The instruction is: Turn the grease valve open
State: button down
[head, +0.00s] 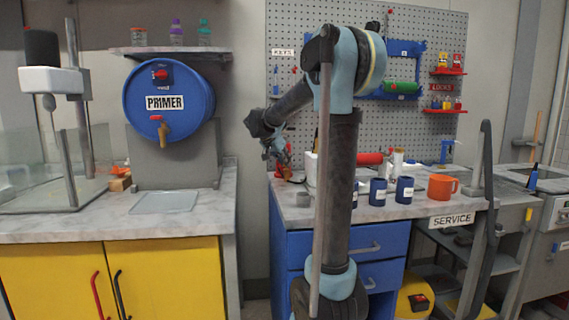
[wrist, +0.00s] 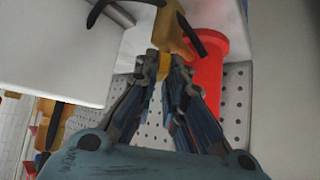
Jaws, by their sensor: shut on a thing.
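In the wrist view my gripper (wrist: 164,70) is shut on a small yellow part, which I take to be the grease valve (wrist: 170,28). The yellow part continues upward from between the fingertips, and how far it is turned I cannot tell. A red cylinder (wrist: 208,80) with a wide rim lies just right of the fingers. A white box (wrist: 75,45) is close on the left. In the head view my gripper (head: 279,160) is low at the left end of the service bench, and the valve itself cannot be made out there.
The service bench (head: 425,208) holds dark blue mugs (head: 378,191), an orange mug (head: 442,186) and a red cylinder lying down (head: 367,159). A pegboard (head: 300,60) stands behind. Dark curved pieces (wrist: 205,20) pass close above the fingers. A blue primer drum (head: 168,100) stands left.

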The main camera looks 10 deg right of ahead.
jog(key=shift+n+t+y, duration=0.4)
jog(key=shift+n, duration=0.4)
jog(key=c, duration=1.7)
grip_release()
jog(key=v, duration=1.1)
jog(key=shift+s+a+r, duration=0.1)
jog(key=shift+s+r, duration=0.15)
